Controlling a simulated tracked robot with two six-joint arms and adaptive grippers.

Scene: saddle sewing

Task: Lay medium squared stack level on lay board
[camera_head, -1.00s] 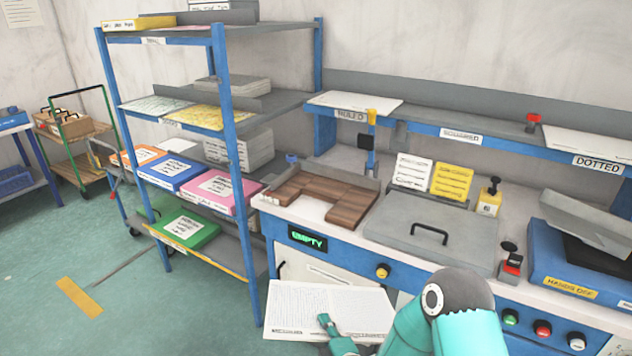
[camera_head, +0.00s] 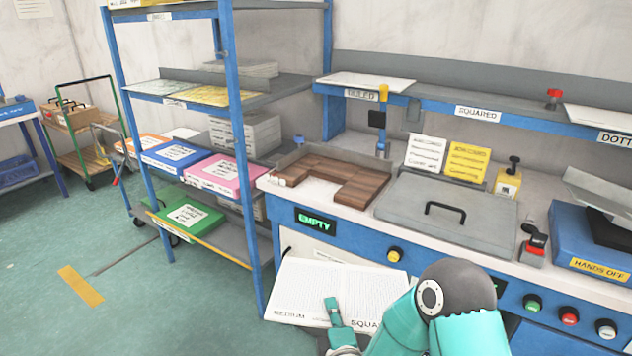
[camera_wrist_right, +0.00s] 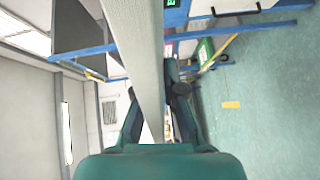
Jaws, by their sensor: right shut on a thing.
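The medium squared stack (camera_head: 365,292) is a white block of sheets, with "MEDIUM" and "SQUA" readable along its front edge. It is held in the air in front of the bench, tilted. My right gripper (camera_head: 334,312) is shut on its near edge; in the right wrist view the fingers (camera_wrist_right: 157,118) lie on both sides of the stack (camera_wrist_right: 138,50), seen edge-on. What I take as the lay board (camera_head: 365,187) is a brown wooden piece on the bench, above and behind the stack. It has a pale open area at its front left. My left gripper is not in view.
A grey lidded plate with a handle (camera_head: 445,213) is right of the wooden piece. An "EMPTY" display (camera_head: 315,222) is on the bench front. A blue-posted shelf rack (camera_head: 240,130) stands left, holding coloured boxes. An overhead shelf (camera_head: 440,105) runs above the bench.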

